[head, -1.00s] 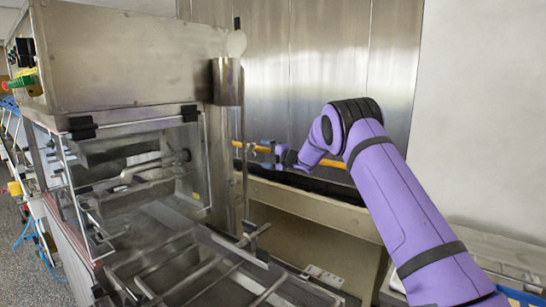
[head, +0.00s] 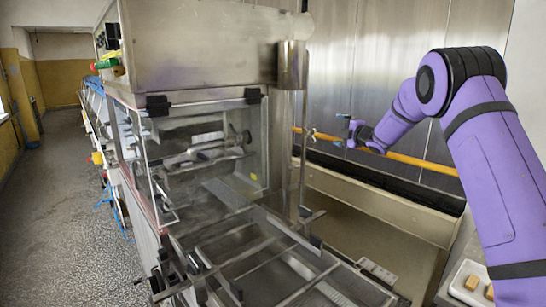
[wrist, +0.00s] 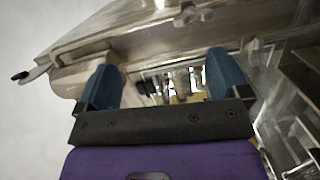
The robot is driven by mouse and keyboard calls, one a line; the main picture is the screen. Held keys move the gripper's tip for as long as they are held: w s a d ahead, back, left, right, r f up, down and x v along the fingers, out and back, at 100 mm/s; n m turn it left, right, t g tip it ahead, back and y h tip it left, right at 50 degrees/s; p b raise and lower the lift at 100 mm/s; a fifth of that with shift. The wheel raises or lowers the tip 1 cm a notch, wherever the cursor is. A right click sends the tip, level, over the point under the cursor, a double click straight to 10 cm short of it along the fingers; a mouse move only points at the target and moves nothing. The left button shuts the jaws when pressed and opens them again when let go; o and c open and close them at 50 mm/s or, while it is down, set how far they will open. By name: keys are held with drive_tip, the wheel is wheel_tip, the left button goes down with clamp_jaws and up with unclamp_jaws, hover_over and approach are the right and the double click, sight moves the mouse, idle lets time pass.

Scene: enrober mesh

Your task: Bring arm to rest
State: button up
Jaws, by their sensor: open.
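My purple arm comes in from the right edge in the head view and bends toward the middle. My gripper (head: 349,130) is at its far end, small, in front of the metal wall panels and close to the yellow pipe in the picture. In the wrist view my gripper (wrist: 164,78) shows two blue fingers spread well apart. Nothing is between the fingers; blurred machine parts show behind them.
The steel enrober machine (head: 200,48) with its clear-sided housing fills the middle. Its wire frame (head: 245,255) extends toward me. A yellow pipe (head: 418,161) runs along the wall panels. A white tray (head: 460,287) with brown pieces lies lower right. The left aisle floor (head: 65,200) is open.

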drive_tip(key=s+d+r+m+h, duration=0.3)
drive_tip(key=s+r+m+h, duration=0.3)
drive_tip(key=s+r+m, duration=0.35)
drive_tip(key=s+d+r+m+g+h, duration=0.1)
drive_tip(key=s+r+m+h, duration=0.15)
drive_tip(key=s, duration=0.55)
drive_tip(key=s+d+r+m+g+h, duration=0.1)
drive_tip(key=s+r+m, duration=0.15)
drive_tip(key=s, duration=0.45)
drive_tip(key=s+a+f+m+g, duration=0.2)
drive_tip(key=s+f+g, duration=0.1)
drive_tip(key=s, duration=1)
drive_tip(key=s+a+f+m+g+y, duration=0.1)
drive_tip(key=s+a+f+m+g, duration=0.1)
drive_tip(key=s, duration=1.2)
drive_tip(key=s+a+f+m+g, duration=0.2)
drive_tip(key=s+f+m+g, duration=0.1)
drive_tip(key=s, duration=1)
wheel_tip(320, 180, down, 2)
drive_tip(key=shift+s+f+m+g, duration=0.1)
drive_tip(key=shift+s+m+g, duration=0.15)
drive_tip(key=shift+m, duration=0.2)
drive_tip(key=shift+w+y, duration=0.1)
drive_tip(key=shift+y, duration=0.15)
